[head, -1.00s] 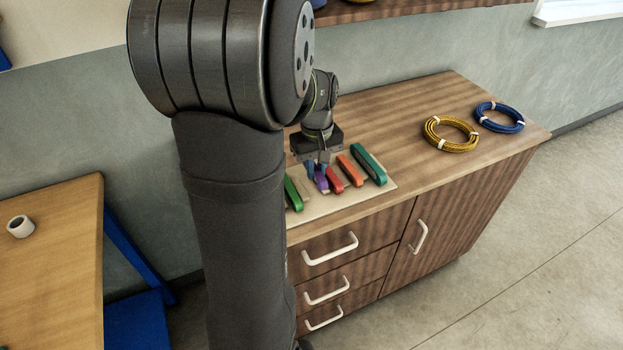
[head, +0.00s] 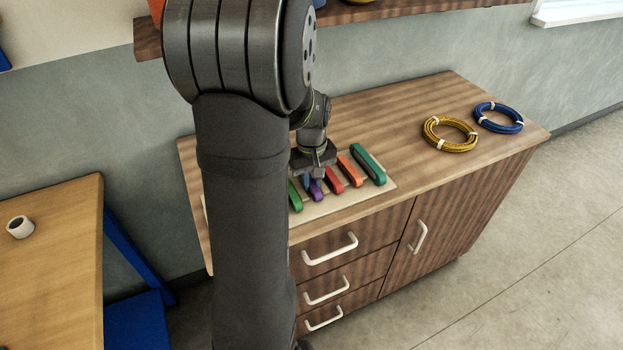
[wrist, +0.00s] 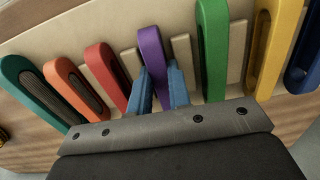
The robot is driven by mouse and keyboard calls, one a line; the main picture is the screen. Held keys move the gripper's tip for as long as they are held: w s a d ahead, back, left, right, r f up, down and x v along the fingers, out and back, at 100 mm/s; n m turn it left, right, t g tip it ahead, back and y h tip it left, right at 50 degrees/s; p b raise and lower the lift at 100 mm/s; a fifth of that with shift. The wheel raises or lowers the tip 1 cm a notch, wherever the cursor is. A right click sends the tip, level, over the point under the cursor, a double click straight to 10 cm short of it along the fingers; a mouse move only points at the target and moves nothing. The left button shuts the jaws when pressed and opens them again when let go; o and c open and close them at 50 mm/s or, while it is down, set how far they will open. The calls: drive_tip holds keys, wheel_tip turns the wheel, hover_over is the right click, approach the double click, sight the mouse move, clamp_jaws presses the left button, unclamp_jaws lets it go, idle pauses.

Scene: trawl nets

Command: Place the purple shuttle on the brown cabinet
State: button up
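The purple shuttle (wrist: 151,52) is between the two blue fingers of my gripper (wrist: 160,88). The fingers press close on both its sides, so the gripper looks shut on it. It lies in line with the row of shuttles, between two pale slats, at the cream board (wrist: 25,42). In the head view the purple shuttle (head: 317,192) shows just below my gripper (head: 318,176). The board lies on top of the brown cabinet (head: 400,108). Whether the shuttle's underside touches the board is hidden.
Red (wrist: 106,77), orange (wrist: 74,88) and teal (wrist: 38,90) shuttles lie left of it in the wrist view; green (wrist: 211,50), yellow (wrist: 272,48) and blue (wrist: 305,60) ones lie right. Yellow (head: 450,134) and blue (head: 499,118) coils sit on the cabinet's right part.

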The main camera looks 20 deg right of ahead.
sight(312, 183)
drive_tip(key=o, duration=0.3)
drive_tip(key=shift+f, duration=0.25)
drive_tip(key=shift+o, duration=0.4)
drive_tip(key=shift+s, duration=0.1)
drive_tip(key=shift+a+f, duration=0.1)
wheel_tip(312, 183, up, 13)
wheel_tip(312, 183, down, 13)
drive_tip(key=shift+r, duration=0.2)
idle(0.3)
